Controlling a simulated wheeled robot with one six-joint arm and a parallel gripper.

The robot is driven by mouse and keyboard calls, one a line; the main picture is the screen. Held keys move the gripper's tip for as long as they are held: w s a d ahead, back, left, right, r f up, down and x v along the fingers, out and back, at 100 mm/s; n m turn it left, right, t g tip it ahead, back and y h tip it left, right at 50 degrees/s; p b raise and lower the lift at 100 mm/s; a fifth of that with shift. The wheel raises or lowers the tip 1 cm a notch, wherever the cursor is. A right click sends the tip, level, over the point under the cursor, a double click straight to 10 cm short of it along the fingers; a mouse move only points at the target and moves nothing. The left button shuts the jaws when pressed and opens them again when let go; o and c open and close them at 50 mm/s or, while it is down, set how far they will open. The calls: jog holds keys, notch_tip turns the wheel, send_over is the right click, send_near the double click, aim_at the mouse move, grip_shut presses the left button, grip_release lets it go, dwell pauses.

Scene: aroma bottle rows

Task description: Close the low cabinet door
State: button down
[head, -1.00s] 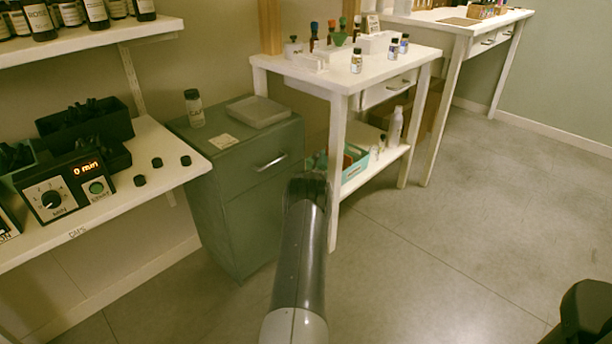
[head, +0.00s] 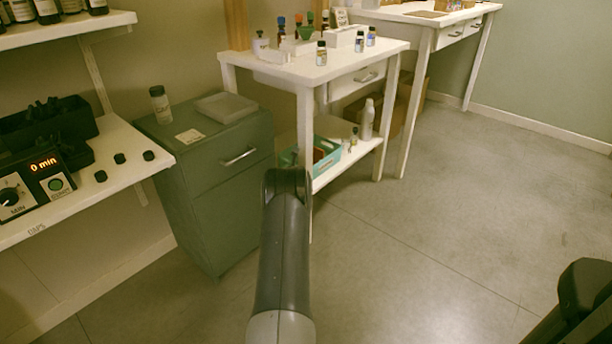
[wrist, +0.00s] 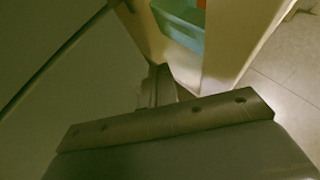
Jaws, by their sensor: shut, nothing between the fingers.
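The low green cabinet (head: 165,175) stands left of my arm in the head view. Its drawer with a bar handle is on top, and its door (head: 228,215) below looks flush with the front. My arm hides the door's right part. In the wrist view a green panel (wrist: 75,90), crossed by a dark seam, fills the left side. My gripper (wrist: 157,78) is shut and empty close beside this panel. I cannot tell whether it touches. In the head view the gripper is hidden behind my arm.
A white table (head: 330,65) with small bottles stands right of the cabinet; its lower shelf holds a teal crate (head: 325,158), also in the wrist view (wrist: 180,22). A white bench (head: 95,185) with a timer is at left. The floor (head: 430,240) at right is open.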

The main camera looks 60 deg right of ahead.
jog(key=s+a+r, duration=0.2)
jog(key=s+r, duration=0.2)
jog(key=s, duration=0.3)
jog(key=shift+s+r+b, duration=0.15)
jog(key=shift+s+b, duration=0.15)
jog(key=shift+b, duration=0.15)
